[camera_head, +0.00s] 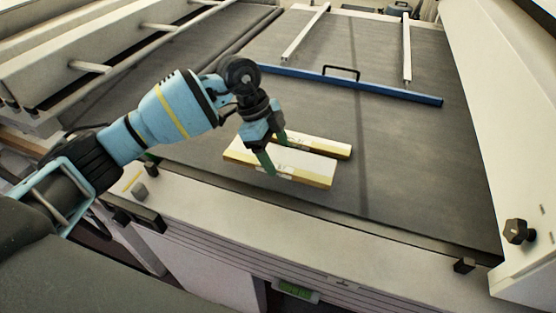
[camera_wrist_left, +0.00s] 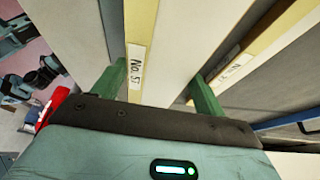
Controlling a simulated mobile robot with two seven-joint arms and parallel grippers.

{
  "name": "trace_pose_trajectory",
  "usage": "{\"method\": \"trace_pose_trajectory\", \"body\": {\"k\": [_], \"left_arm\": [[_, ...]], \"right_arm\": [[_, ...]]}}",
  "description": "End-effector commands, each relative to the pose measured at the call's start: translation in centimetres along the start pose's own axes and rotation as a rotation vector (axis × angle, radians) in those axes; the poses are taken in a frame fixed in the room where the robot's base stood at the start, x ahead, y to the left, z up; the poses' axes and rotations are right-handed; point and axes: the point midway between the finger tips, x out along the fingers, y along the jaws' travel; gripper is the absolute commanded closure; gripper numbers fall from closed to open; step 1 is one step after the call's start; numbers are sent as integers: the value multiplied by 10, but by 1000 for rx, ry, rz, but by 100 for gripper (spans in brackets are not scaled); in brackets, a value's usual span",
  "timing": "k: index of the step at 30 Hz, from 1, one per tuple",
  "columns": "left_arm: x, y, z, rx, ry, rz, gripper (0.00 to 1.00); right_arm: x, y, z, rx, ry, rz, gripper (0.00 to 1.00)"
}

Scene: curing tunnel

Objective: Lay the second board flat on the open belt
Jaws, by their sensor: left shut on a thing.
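Two pale boards with yellow edges are over the near part of the dark belt (camera_head: 410,170). My left gripper (camera_head: 274,155) is shut on the nearer board (camera_head: 307,168), its green fingers on either side of it. This board looks flat and level; I cannot tell whether it touches the belt or is slightly above it. The other board (camera_head: 325,147) lies just behind it, nearly parallel. In the left wrist view the held board (camera_wrist_left: 172,50) is between the fingers, with a white label on its yellow edge. The other board (camera_wrist_left: 262,50) is to its right. My right gripper is not in view.
A blue bar with a black handle (camera_head: 350,85) crosses the belt behind the boards. Pale rails (camera_head: 305,35) stand beyond it. A white housing (camera_head: 500,110) bounds the belt at right. The belt right of the boards is clear. A green display (camera_head: 296,290) is on the front.

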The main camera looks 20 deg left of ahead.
Motion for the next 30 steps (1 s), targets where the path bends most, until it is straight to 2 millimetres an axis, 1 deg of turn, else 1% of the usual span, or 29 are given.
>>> {"method": "trace_pose_trajectory", "body": {"k": [2, 6, 9, 19, 20, 24, 30], "left_arm": [[3, -6, -5, 2, 1, 0, 54], [24, -4, 6, -2, 0, 4, 54], [34, -4, 10, 0, 1, 1, 54], [35, -4, 10, 1, 1, 0, 54], [36, -4, 10, 1, 0, 0, 25], [36, -4, 10, 1, 1, 0, 7], [36, -4, 10, 1, 1, 0, 6]], "right_arm": [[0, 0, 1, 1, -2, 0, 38], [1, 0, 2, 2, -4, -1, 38], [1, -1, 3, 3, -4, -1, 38], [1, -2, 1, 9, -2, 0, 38], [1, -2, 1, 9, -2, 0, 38], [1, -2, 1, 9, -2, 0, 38], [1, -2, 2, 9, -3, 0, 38]]}}
